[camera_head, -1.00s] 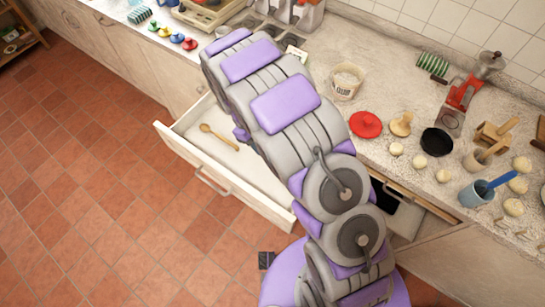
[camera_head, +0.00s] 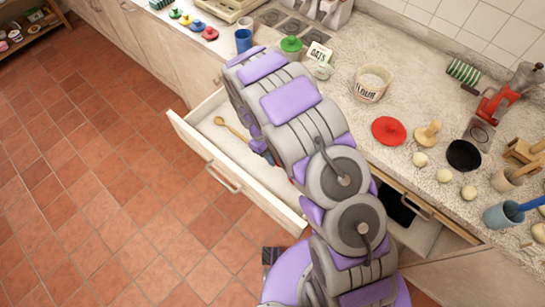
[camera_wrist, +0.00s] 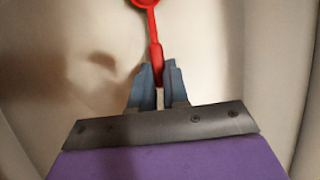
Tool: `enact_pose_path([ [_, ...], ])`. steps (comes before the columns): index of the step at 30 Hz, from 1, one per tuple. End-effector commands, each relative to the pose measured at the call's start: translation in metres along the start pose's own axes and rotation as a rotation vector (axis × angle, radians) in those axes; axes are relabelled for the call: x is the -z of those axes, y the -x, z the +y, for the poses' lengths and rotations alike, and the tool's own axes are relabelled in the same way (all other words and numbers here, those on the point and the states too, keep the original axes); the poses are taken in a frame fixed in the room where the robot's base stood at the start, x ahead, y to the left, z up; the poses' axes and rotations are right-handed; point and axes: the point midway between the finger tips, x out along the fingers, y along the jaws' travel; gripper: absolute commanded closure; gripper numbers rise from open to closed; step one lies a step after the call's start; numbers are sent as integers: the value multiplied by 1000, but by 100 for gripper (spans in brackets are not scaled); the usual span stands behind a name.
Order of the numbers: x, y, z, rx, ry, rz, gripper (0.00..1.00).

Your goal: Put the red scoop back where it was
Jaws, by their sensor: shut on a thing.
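The red scoop (camera_wrist: 152,26) shows in the wrist view, its handle pointing down the picture and its bowl cut off by the top edge. My gripper (camera_wrist: 158,78) is shut on the handle. Pale surfaces lie behind the scoop, with soft shadows to its left; I cannot tell whether it touches them. In the head view, my arm hides the scoop and most of the gripper. An open pale drawer (camera_head: 228,163) lies under and beside my arm, with a wooden spoon (camera_head: 232,130) in its left part.
The counter holds a flour tub (camera_head: 371,84), a red lid (camera_head: 389,130), a black pan (camera_head: 463,155), dough balls and a blue cup (camera_head: 243,40). Another open drawer (camera_head: 425,238) is right of my arm. The tiled floor (camera_head: 100,180) at left is clear.

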Motion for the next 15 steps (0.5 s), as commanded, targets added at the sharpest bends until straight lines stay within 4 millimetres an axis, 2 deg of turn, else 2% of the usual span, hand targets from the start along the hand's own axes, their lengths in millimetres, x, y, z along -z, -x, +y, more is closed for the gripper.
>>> enact_pose_path([
  [8, -1, -1, 1, 1, 0, 2, 100],
  [9, -1, -1, 1, 1, 0, 3, 81],
  [15, -2, -1, 2, 2, 1, 4, 62],
])
